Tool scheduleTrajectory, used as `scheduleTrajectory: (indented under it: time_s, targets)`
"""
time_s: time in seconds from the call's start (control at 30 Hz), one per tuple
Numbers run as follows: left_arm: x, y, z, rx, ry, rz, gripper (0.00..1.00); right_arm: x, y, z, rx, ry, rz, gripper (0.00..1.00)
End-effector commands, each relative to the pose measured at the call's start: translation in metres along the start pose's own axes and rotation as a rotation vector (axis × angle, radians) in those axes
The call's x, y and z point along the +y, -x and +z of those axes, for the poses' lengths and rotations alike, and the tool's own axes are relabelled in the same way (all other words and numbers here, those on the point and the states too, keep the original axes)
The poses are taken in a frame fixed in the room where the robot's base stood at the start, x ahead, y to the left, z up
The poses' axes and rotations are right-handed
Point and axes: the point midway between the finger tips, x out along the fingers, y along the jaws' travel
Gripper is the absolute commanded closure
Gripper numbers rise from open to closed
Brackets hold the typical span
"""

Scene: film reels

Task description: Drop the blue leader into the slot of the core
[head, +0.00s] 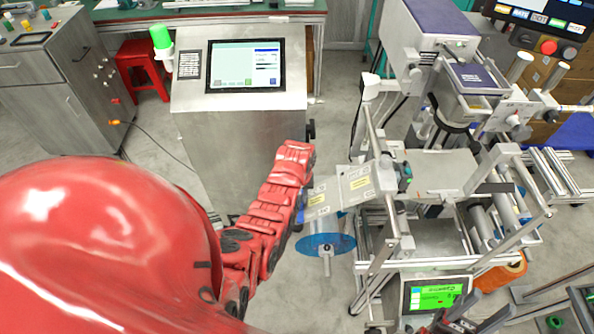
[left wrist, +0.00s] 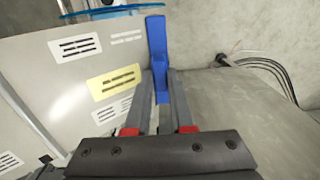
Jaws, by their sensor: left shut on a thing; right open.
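My left gripper (left wrist: 160,84) is shut on the blue leader (left wrist: 157,48), a narrow upright strip between its fingers in the left wrist view. In the head view my red left arm covers most of this gripper. A translucent blue reel disc (head: 318,246) lies below and right of that arm, with a grey core post (head: 326,260) at it. The disc's edge also shows at the top of the left wrist view (left wrist: 105,12). The core's slot cannot be made out. My right gripper (head: 457,309) is open at the bottom of the head view.
A grey panel with white and yellow labels (head: 343,191) stands close beside the leader. The machine frame (head: 405,255) and a green-lit screen (head: 436,295) are to the right. A console with a screen (head: 246,66) stands behind. Cables (left wrist: 265,65) run past the right side.

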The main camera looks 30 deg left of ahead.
Motion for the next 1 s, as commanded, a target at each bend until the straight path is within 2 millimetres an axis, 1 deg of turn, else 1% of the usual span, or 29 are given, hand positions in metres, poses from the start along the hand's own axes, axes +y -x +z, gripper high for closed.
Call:
scheduleTrajectory:
  time_s: [1.0]
  targets:
    - [0.048, -0.021, 0.001, -0.002, -0.002, 0.0, 1.0, -0.002, 0.035, 0.006, 0.0, 0.0, 0.0, 0.5]
